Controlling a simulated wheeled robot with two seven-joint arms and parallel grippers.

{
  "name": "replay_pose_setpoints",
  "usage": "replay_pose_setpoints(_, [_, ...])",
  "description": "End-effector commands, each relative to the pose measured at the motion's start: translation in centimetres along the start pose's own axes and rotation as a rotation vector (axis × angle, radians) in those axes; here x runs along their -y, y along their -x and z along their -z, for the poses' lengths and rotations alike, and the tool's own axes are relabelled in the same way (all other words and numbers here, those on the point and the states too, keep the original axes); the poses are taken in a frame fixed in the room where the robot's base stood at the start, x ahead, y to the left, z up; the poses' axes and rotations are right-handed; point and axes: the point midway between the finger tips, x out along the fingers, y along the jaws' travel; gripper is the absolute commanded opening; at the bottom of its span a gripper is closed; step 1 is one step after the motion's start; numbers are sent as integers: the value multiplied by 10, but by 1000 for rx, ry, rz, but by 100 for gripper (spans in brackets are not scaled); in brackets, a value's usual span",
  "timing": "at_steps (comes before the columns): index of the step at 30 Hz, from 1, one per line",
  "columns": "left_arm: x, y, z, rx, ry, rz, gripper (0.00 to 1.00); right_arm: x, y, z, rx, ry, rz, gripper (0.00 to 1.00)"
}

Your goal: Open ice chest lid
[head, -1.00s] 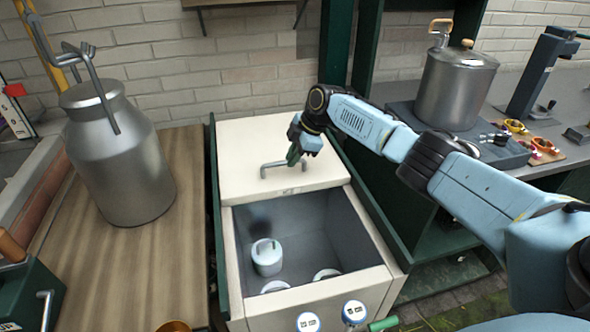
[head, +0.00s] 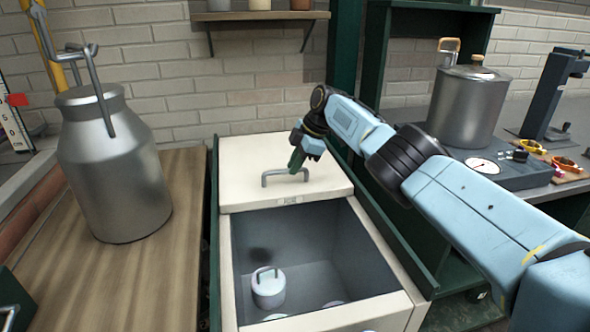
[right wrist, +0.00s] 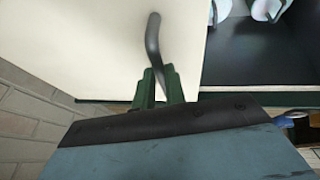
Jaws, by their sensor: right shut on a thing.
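The ice chest (head: 375,310) is a cream box with a grey inside, low in the middle of the head view. Its cream lid (head: 245,150) lies flat over the far part, and the near part is open. A grey bar handle (head: 270,176) stands on the lid; it also shows in the right wrist view (right wrist: 153,42). My right gripper (head: 297,164), with green fingers, is shut on the right end of this handle; the fingers also show in the right wrist view (right wrist: 160,88). My left gripper is not in view.
A white lidded canister (head: 268,290) stands inside the chest, with other white tops partly cut off. A large metal milk can (head: 115,180) stands on the wooden counter (head: 175,235) at left. A metal pot (head: 470,105) stands at right. A brick wall and shelf (head: 240,16) are behind.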

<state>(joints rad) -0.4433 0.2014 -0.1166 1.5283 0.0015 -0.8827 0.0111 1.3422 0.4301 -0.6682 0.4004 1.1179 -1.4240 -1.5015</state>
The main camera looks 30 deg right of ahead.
Motion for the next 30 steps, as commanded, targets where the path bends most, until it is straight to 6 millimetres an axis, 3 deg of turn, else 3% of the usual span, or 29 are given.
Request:
replay_pose_setpoints(13, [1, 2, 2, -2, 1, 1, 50, -2, 3, -2, 2, -2, -6, 0])
replay_pose_setpoints(14, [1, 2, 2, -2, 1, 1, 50, -2, 3, -2, 2, -2, -6, 16])
replay_pose_setpoints(18, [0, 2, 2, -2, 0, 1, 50, -1, 2, -1, 1, -1, -3, 34])
replay_pose_setpoints(30, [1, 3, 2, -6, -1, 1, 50, -1, 5, 0, -1, 1, 0, 34])
